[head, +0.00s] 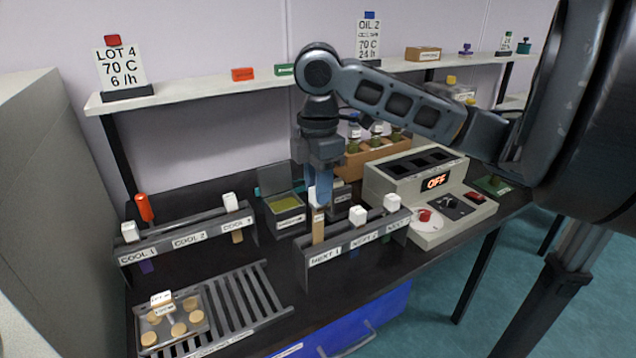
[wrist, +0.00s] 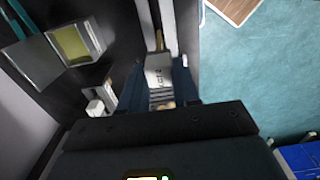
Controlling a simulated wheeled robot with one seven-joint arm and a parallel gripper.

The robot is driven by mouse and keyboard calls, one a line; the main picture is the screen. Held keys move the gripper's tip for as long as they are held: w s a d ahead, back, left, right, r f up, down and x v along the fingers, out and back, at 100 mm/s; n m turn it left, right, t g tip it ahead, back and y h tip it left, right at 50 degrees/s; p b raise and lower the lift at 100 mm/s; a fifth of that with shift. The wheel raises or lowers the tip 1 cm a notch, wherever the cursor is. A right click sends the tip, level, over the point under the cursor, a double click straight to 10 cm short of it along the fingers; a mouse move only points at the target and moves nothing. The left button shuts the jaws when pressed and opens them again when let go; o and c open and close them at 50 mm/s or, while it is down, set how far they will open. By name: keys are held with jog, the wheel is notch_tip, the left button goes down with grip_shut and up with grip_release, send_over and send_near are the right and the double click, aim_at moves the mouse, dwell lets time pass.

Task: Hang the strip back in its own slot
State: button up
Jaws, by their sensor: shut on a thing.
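My gripper (head: 318,190) points down and is shut on the white top of a tan strip (head: 318,228). The strip hangs upright at the NEXT 1 end of the grey NEXT rack (head: 345,257). Its lower end meets the rack's top edge in the picture; I cannot tell whether it is in the slot or just above it. In the wrist view the white labelled top (wrist: 159,72) sits between the two blue fingers (wrist: 158,88); its print is too small to read. White-topped strips stand at NEXT 2 (head: 357,214) and NEXT 3 (head: 391,202).
The COOL rack (head: 188,239) at left holds strips at COOL 1 (head: 130,231) and COOL 3 (head: 230,201); COOL 2 looks empty. A slatted grille (head: 245,297) with a tray of discs lies in front. An open box (head: 286,207) and the OFF machine (head: 425,190) stand close by.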

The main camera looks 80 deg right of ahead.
aim_at(318, 219)
jog(key=shift+f+b, duration=3.45)
jog(key=shift+f, duration=0.8)
jog(key=o, duration=1.1)
jog(key=shift+r, duration=0.1)
notch_tip(318, 219, up, 6)
jog(key=p, duration=0.5)
